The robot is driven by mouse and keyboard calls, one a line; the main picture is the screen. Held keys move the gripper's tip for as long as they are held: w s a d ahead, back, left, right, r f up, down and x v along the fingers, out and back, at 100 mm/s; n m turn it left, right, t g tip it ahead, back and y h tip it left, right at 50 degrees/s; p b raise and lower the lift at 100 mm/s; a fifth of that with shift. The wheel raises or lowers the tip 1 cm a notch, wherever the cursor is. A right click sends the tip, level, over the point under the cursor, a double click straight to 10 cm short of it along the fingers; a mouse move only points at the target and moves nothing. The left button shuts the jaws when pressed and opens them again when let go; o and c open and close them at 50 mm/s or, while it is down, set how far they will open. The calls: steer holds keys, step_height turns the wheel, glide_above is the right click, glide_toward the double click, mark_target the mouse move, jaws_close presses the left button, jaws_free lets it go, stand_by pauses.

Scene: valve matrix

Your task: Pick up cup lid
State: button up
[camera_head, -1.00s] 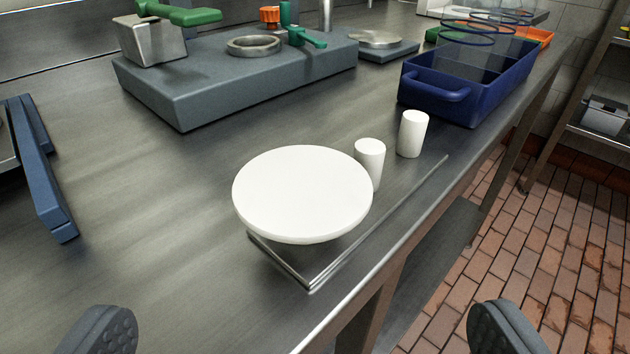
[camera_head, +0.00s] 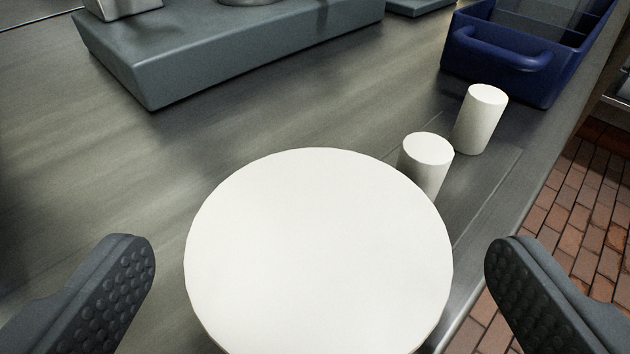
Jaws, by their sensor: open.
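A large flat white disc (camera_head: 320,265), which I take to be the cup lid, lies level at the near part of the steel counter, in the lower middle of the view. Its lower edge is cut off by the frame, and what is under it is hidden. My gripper (camera_head: 320,248) is open, with one dark, studded finger to the left of the disc and one to the right. There is a visible gap on each side, and neither finger appears to touch the disc. Nothing is held.
Two white cylinders stand just behind the disc on the right, one nearer (camera_head: 424,165) and one farther (camera_head: 480,120). A blue bin (camera_head: 505,65) stands at the back right and a grey-blue block (camera_head: 220,60) at the back left. The counter's front edge and brick floor are at right.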

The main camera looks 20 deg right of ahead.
mark_target(316, 274)
steer(key=shift+x, duration=1.55)
steer(key=shift+r, duration=0.15)
steer(key=shift+c, duration=0.3)
steer(key=c, duration=1)
steer(key=shift+o, duration=0.2)
